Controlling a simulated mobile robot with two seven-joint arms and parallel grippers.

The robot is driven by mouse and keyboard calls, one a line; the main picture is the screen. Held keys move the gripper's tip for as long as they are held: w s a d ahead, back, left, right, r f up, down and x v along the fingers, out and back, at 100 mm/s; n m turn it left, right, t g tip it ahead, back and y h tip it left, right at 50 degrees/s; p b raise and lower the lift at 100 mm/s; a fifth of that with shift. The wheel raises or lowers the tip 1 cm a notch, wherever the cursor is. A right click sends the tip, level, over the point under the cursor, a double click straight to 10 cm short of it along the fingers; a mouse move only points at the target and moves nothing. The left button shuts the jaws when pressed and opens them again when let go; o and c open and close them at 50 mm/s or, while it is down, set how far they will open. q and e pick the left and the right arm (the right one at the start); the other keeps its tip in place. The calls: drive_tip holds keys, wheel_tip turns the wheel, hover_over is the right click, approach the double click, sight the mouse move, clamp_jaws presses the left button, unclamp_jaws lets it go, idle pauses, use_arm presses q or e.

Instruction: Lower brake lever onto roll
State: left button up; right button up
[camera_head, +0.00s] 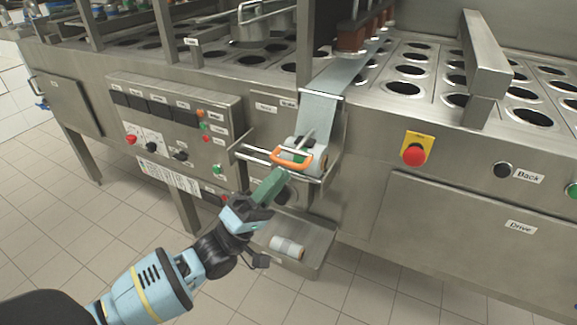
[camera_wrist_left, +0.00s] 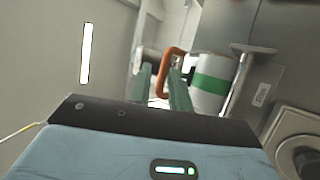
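The brake lever (camera_head: 276,158) has an orange loop handle and sits at the front of the roll holder. It also shows in the left wrist view (camera_wrist_left: 167,66), where the handle appears between or just beyond my fingertips. The roll (camera_head: 319,160), white with a green band in the left wrist view (camera_wrist_left: 210,86), is mounted behind the lever. My left gripper (camera_head: 281,176) has green fingers, which show apart in the left wrist view (camera_wrist_left: 160,85). Its tips are close to the handle; I cannot tell whether they touch it. My right gripper is out of view.
A control panel (camera_head: 175,125) with buttons and red knobs is to the left of the lever. A metal tray (camera_head: 312,240) below holds a spare roll (camera_head: 287,247). A red emergency button (camera_head: 413,155) is on the right. The tiled floor in front is clear.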

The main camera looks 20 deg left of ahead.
use_arm(q)
drive_tip(key=shift+v, duration=1.1)
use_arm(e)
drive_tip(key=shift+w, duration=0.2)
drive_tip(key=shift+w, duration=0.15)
use_arm(q)
drive_tip(key=s+d+f+m+g+y+p, duration=0.4)
drive_tip(key=s+f+y+p, duration=0.4)
drive_tip(key=s+f+p, duration=0.4)
drive_tip(key=s+f+m+g+y+p, duration=0.1)
drive_tip(key=s+g+p, duration=0.3)
drive_tip(key=s, duration=0.7)
drive_tip(key=s+a+f+m+g+y+p, duration=0.1)
drive_tip(key=s+m+g+y+p, duration=0.2)
drive_tip(key=s, duration=0.9)
drive_tip(key=shift+s+a+m+g+y+p, duration=0.15)
drive_tip(key=shift+a+m+g+y+p, duration=0.3)
drive_tip(key=shift+g+p, duration=0.5)
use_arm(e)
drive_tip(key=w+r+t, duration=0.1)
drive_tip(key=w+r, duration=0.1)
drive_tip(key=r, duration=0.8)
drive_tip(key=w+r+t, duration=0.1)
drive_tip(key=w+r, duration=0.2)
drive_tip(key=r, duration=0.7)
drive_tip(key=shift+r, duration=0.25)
